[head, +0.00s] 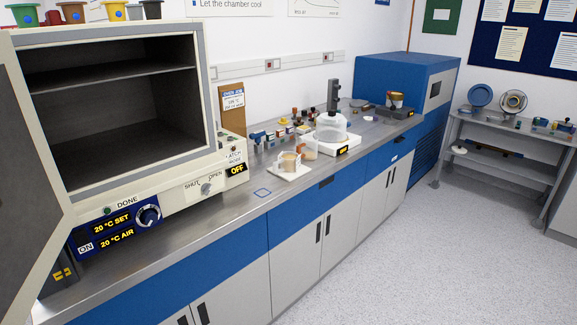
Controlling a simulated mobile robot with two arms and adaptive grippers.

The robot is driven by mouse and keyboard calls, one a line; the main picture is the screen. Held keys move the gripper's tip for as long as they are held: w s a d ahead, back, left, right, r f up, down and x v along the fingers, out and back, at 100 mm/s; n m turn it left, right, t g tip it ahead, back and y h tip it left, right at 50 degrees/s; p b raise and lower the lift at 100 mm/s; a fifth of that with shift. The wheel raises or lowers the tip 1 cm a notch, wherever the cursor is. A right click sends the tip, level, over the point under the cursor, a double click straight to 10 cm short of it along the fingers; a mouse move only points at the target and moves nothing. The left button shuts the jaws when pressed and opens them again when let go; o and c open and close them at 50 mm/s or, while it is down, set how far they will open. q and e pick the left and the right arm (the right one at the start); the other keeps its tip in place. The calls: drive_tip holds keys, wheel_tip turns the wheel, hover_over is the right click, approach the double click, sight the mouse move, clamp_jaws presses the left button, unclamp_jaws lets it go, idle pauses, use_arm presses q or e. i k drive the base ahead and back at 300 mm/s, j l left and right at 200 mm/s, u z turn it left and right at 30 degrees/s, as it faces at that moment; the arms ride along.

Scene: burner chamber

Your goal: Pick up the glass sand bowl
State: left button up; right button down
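A small clear container with tan contents (289,162), which looks like the glass sand bowl, sits on a white square board (292,173) on the steel bench, right of the oven. It is too small to make out its rim or the grain of its contents. Neither of my grippers is in view.
The oven (110,100) stands at left with its door (25,190) swung open and its chamber empty. A clear-domed device (331,130) stands behind and right of the white board. Several small items (283,127) crowd the bench's back. Bench (225,208) in front of the oven is mostly clear.

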sight(288, 161)
drive_tip(key=u, duration=0.45)
drive_tip(key=i+l+u, duration=0.4)
drive_tip(key=l, duration=0.25)
drive_tip(key=l+u, duration=0.2)
drive_tip(key=l, duration=0.15)
drive_tip(key=i+l+u, duration=0.2)
drive_tip(key=l, duration=0.2)
drive_tip(key=k+j, duration=0.05)
